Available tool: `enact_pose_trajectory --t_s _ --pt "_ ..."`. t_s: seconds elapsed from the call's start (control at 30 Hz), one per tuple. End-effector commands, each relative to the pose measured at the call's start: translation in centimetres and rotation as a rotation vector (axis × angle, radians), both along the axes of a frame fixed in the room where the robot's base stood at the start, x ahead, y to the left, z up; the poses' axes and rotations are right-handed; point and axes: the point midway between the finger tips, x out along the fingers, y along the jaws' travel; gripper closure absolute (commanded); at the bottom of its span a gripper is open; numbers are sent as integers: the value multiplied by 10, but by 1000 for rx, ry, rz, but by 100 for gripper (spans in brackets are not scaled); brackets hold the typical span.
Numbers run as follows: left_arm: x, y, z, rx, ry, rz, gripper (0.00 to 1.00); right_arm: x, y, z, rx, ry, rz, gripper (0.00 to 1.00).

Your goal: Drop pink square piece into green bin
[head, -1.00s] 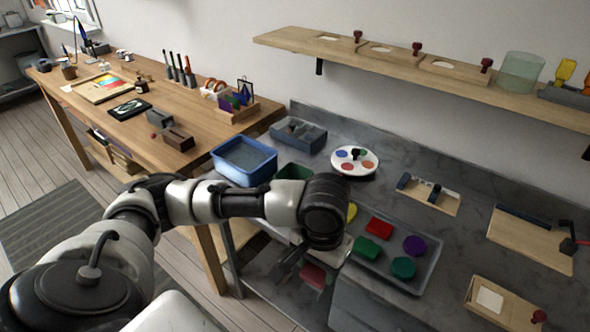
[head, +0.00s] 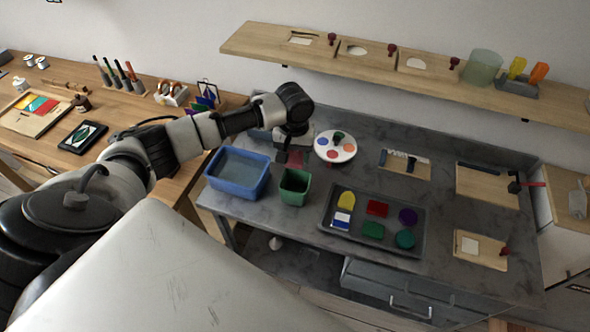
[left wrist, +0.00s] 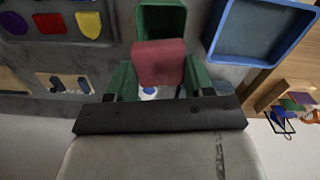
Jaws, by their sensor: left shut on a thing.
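The pink square piece (left wrist: 160,62), dull reddish pink, is held between the two fingers of my left gripper (left wrist: 160,78) in the left wrist view. In the head view my left gripper (head: 283,153) is over the back of the grey counter, and the piece (head: 296,159) shows faintly beside it. The green bin (head: 293,196) stands on the counter, nearer the camera than the gripper. In the left wrist view the bin (left wrist: 161,20) is just beyond the piece, which overlaps its near edge in the picture. My right gripper is not in view.
A blue tub (head: 238,187) stands left of the bin. A dark tray (head: 388,251) with several coloured pieces lies to its right. A round white palette (head: 335,155) is near the gripper. A wall shelf (head: 390,75) runs above. The right counter holds wooden boards.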

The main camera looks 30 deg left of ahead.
Motion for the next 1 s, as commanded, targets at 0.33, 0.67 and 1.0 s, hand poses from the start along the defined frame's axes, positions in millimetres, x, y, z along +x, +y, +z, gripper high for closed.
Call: enact_pose_trajectory --t_s 0.33,0.67,1.0 --pt "7 20 -1 11 3 42 73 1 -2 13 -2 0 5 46" --pt "7 20 -36 11 3 40 73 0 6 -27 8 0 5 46" --pt "7 20 -55 11 2 41 73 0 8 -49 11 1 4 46"
